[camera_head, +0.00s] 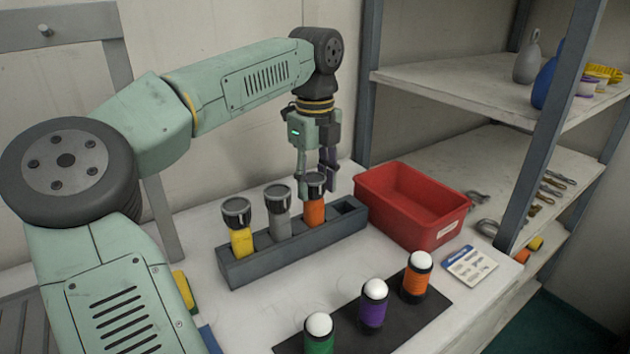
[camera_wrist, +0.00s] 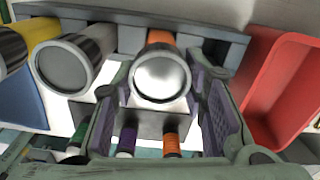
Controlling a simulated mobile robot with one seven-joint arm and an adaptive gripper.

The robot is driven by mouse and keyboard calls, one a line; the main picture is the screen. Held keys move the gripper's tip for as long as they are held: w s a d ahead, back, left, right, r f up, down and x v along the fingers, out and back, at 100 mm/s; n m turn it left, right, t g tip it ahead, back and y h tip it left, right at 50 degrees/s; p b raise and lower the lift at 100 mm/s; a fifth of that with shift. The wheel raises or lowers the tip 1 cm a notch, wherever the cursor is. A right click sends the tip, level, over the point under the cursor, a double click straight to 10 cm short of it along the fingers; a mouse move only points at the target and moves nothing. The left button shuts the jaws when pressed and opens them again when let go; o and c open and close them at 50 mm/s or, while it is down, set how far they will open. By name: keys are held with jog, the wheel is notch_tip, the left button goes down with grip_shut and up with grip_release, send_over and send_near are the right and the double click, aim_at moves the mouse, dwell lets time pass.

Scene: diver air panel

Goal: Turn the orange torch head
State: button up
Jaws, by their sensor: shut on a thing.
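The orange torch (camera_head: 314,212) stands upright in a slot of the grey rack (camera_head: 262,270), with its dark head (camera_head: 314,183) up. My gripper (camera_head: 317,185) reaches down from above and is shut on the orange torch's head. In the wrist view the torch's round silvery head (camera_wrist: 160,75) lies between the two purple-padded fingers (camera_wrist: 162,100). Part of the head is hidden behind the fingers in the head view.
A yellow torch (camera_head: 241,238) and a grey torch (camera_head: 279,222) stand in the same rack. A red bin (camera_head: 412,205) is right of the rack. White-topped green (camera_head: 319,338), purple (camera_head: 373,310) and orange (camera_head: 415,282) cylinders stand in front on a dark mat.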

aim_at(315, 179)
jog(key=o, duration=1.2)
jog(key=shift+r, duration=0.1)
notch_tip(315, 179, up, 7)
jog(key=shift+r, duration=0.15)
